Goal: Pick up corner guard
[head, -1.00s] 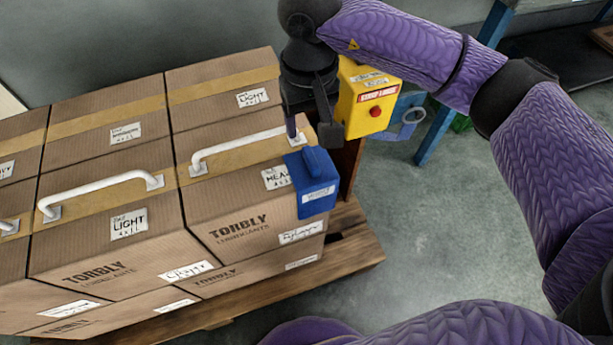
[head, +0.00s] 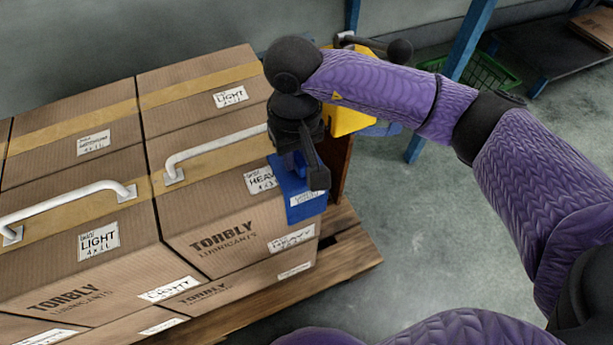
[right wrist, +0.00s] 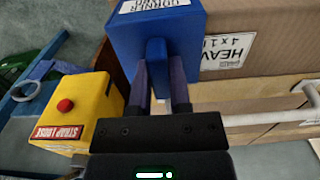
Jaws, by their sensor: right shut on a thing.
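The blue corner guard (head: 302,198) sits at the front right upper corner of the heavy carton (head: 222,205). Its white label faces forward. My right gripper (head: 308,165) is right over it, with its fingers at the guard's upright tab. In the right wrist view the guard (right wrist: 160,38) fills the top middle, and the two fingers of my right gripper (right wrist: 160,80) are shut on its tab, one on each side. The guard still appears to be against the carton corner. My left gripper is out of view.
A yellow box (head: 345,118) with a red button stands behind my right wrist; the button shows in the right wrist view (right wrist: 65,105). White handles (head: 80,205) stick up from the cartons. The cartons rest on a wooden pallet (head: 345,268). Floor to the right is clear.

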